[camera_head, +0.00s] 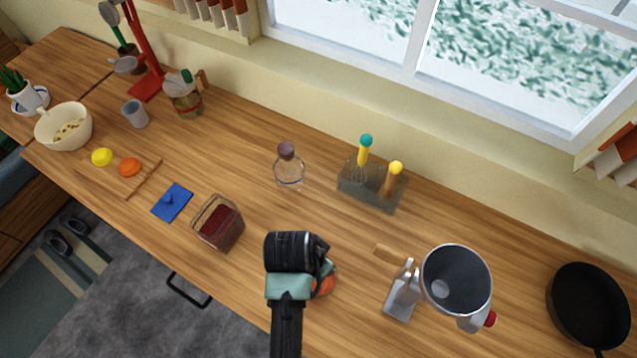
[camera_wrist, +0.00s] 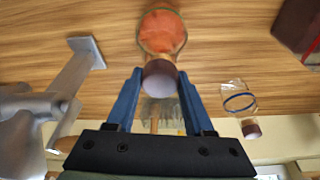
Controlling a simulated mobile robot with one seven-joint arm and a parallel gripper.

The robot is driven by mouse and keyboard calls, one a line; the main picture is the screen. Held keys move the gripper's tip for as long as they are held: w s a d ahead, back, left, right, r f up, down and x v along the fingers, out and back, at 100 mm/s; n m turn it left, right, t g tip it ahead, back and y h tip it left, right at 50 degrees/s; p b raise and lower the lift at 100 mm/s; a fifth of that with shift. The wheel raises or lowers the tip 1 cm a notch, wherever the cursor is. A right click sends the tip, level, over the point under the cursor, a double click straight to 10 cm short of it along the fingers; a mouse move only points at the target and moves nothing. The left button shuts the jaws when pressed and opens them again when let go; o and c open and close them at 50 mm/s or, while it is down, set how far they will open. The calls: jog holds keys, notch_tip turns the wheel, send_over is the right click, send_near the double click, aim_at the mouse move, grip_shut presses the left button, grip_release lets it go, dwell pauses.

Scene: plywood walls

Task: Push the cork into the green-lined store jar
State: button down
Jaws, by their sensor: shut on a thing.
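The green-lined store jar (camera_wrist: 163,30) is clear, with orange contents and a thin green band, at the top middle of the wrist view. In the head view, its orange side (camera_head: 326,284) shows past my wrist, which hides the rest. The dark brown cork (camera_wrist: 160,76) is at the jar's mouth, between the blue fingertips of my gripper (camera_wrist: 160,78). My gripper is shut on the cork. I cannot tell how deep the cork sits in the neck. In the head view, my wrist hides the fingers and cork.
A clear jar (camera_head: 289,178) with a dark stopper and blue band (camera_wrist: 240,101) stands behind. A metal machine (camera_head: 455,280) stands close on the right. A container with dark red contents (camera_head: 217,222) stands on the left. A utensil holder (camera_head: 371,188) stands near the wall.

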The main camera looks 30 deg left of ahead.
jog(key=shift+s+f, duration=0.1)
jog(key=shift+f, duration=0.75)
dwell(1.1)
jog(key=shift+c, duration=1.4)
grip_release()
jog(key=shift+o, duration=0.4)
jog(key=shift+s+d+f, duration=0.1)
jog(key=shift+o, duration=1)
jog(key=shift+s, duration=0.1)
jog(key=r+p, duration=0.1)
jog(key=r, duration=0.1)
jog(key=r+p, duration=0.1)
jog(key=shift+w+p, duration=0.25)
jog(key=shift+p, duration=0.05)
jog(key=shift+r, duration=2.65)
